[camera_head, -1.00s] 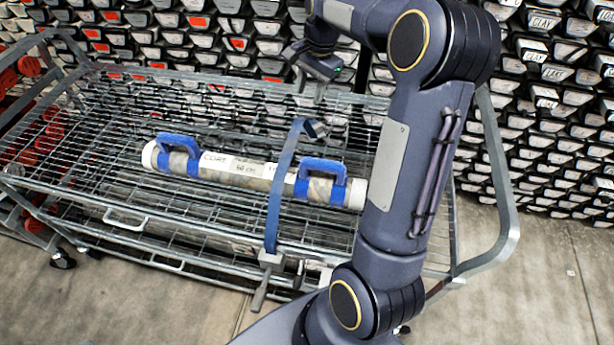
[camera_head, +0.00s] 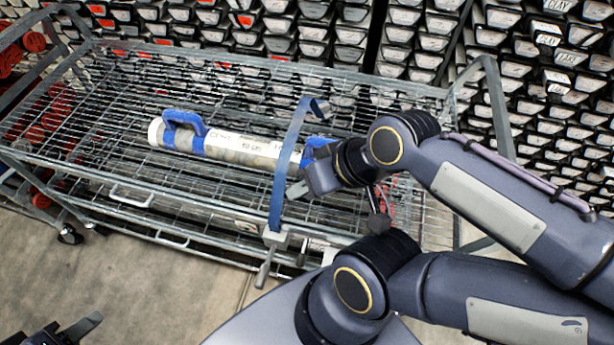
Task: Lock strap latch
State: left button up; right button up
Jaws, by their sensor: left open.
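A blue strap (camera_head: 287,160) runs over a white core tube (camera_head: 245,150) with blue handles, lying on a wire-shelf cart. The strap's loose upper end curls above the tube. A grey metal latch (camera_head: 275,238) sits at the strap's lower end on the cart's front rail, with its lever (camera_head: 263,274) hanging down in front. My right gripper (camera_head: 298,190) is just right of the strap, by the tube's right end, which it partly hides; its finger gap is not clear. My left gripper (camera_head: 55,334) is open at the bottom left edge, partly cut off, far from the latch.
The metal cart (camera_head: 190,238) fills the middle, with a raised end frame (camera_head: 492,95) at right. Stacked core trays (camera_head: 430,40) line the back. The concrete floor (camera_head: 150,290) is clear in front of the cart at left.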

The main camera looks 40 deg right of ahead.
aim_at(301, 256)
jog(key=k+l+z, duration=0.1)
jog(key=z, duration=0.25)
jog(key=k+l+z, duration=0.35)
jog(key=j, duration=0.1)
